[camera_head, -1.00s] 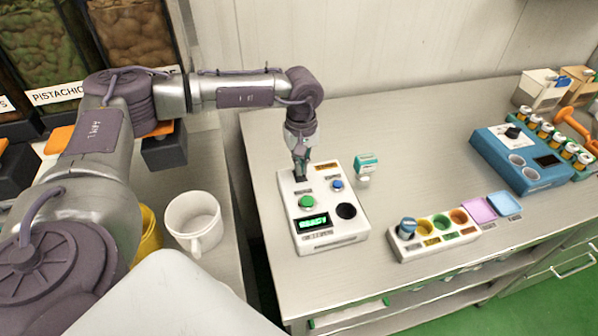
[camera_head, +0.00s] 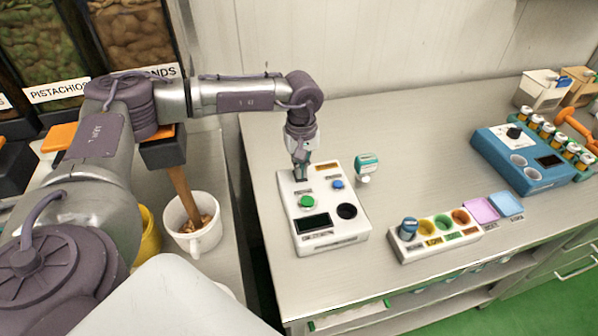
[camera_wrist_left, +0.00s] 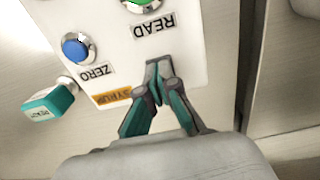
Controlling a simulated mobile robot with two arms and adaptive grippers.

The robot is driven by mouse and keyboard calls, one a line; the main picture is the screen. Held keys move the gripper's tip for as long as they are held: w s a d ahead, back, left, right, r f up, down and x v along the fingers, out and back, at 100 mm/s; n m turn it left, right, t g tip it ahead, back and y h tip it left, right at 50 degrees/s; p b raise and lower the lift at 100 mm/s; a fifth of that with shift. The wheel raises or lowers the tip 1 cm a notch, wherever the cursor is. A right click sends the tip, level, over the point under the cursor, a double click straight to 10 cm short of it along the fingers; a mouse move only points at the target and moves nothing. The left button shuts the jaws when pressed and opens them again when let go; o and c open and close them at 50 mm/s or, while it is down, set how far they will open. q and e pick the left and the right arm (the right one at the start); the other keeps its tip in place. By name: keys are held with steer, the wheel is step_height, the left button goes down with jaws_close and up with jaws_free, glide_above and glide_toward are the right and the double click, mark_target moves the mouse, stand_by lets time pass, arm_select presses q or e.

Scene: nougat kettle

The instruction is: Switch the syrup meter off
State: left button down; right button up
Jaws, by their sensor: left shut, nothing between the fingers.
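The syrup meter (camera_head: 330,238) is a white box on the steel table, with a green button (camera_head: 307,202), a blue button (camera_head: 338,184), a round dark opening and a display (camera_head: 313,223) that is dark. The wrist view shows it upside down, with the READ and ZERO labels and an orange SYRUP label (camera_wrist_left: 115,97). My left gripper (camera_head: 301,175) is shut and empty, its tips down at the meter's back left corner. My right gripper is not in view.
A small teal-topped device (camera_head: 366,164) stands just right of the meter. A tray of coloured cups (camera_head: 402,250) and a blue device (camera_head: 545,185) are farther right. At left, brown pieces pour from a dispenser into a white mug (camera_head: 209,237).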

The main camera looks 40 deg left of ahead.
arm_select(q)
steer(key=shift+s+f, duration=0.1)
steer(key=shift+s, duration=0.05)
steer(key=shift+r+p, duration=2.15)
steer(key=shift+r, duration=1.35)
